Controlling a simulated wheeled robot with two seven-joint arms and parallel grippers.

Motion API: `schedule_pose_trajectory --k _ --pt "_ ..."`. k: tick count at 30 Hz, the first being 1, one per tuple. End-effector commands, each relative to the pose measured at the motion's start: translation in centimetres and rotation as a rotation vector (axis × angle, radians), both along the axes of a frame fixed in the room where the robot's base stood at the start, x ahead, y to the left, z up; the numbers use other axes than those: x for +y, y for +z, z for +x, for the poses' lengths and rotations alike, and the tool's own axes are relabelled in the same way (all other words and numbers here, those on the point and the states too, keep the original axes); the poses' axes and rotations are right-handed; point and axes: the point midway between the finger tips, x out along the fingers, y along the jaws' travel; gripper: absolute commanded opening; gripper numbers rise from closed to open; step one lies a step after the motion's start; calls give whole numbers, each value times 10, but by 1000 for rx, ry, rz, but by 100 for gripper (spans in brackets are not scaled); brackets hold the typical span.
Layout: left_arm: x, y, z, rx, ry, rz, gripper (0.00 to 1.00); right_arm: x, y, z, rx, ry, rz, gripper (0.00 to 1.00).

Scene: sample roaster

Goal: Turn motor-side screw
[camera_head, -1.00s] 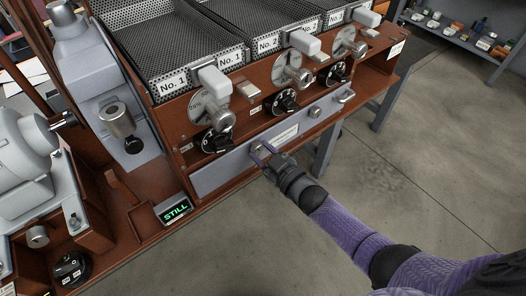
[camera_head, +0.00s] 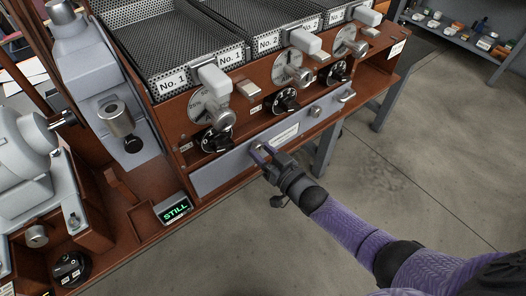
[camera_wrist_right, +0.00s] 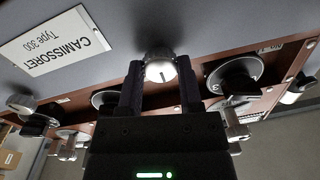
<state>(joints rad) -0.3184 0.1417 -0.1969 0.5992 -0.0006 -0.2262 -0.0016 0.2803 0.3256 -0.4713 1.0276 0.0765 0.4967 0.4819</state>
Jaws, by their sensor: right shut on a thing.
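The motor-side screw (camera_wrist_right: 160,68) is a round silver knob with a short dark mark on its face, at the top middle of the right wrist view. My left gripper is not in view.
Black dials (camera_head: 216,139) and silver levers line the brown face above. A small display (camera_head: 173,210) reads STILL. Open floor (camera_head: 400,190) lies to the right.

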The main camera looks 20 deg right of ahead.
Motion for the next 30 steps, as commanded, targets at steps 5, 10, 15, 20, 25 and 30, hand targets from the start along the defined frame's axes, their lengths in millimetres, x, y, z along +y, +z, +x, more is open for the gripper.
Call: schedule_pose_trajectory --k 5,10,15,20,25,30 --pt "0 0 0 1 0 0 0 0 -1 0 4 0 1 0" --pt "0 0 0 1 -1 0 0 0 -1 -1 3 1 0 52" --pt "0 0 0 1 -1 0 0 0 -1 0 2 0 -1 81" --pt "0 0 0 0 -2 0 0 0 0 0 1 0 0 81" --pt "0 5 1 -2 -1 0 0 -3 1 -8 2 0 -1 81" --pt "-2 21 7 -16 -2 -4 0 -19 4 -46 3 1 -3 81"
